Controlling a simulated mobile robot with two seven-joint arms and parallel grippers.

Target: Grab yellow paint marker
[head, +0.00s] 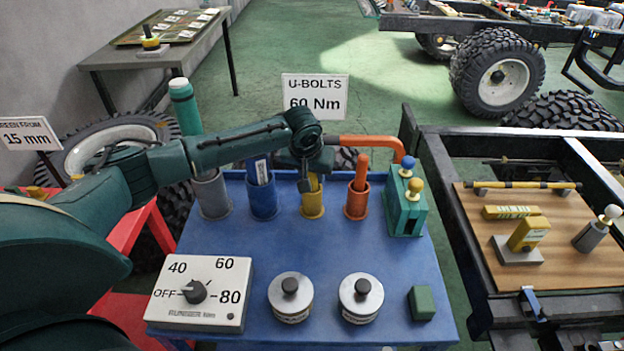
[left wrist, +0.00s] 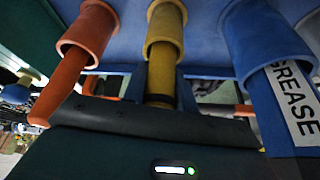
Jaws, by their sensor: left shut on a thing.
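The yellow paint marker (head: 314,182) stands upright in the yellow cup (head: 312,207) on the blue table. Its upper part is hidden behind my left gripper (head: 310,178) in the head view. That gripper points down over the cup and is shut on the marker. The left wrist view shows the yellow marker (left wrist: 160,75) running out of the yellow cup (left wrist: 165,35) to between the dark fingers (left wrist: 161,90). The marker's lower end is still inside the cup. My right gripper is in neither view.
A blue cup (head: 263,204) with a grease tube and an orange cup (head: 357,206) with an orange marker flank the yellow cup closely. A green block with knobs (head: 406,212) stands right. A dial box (head: 199,292) and two lidded tins (head: 290,297) sit in front.

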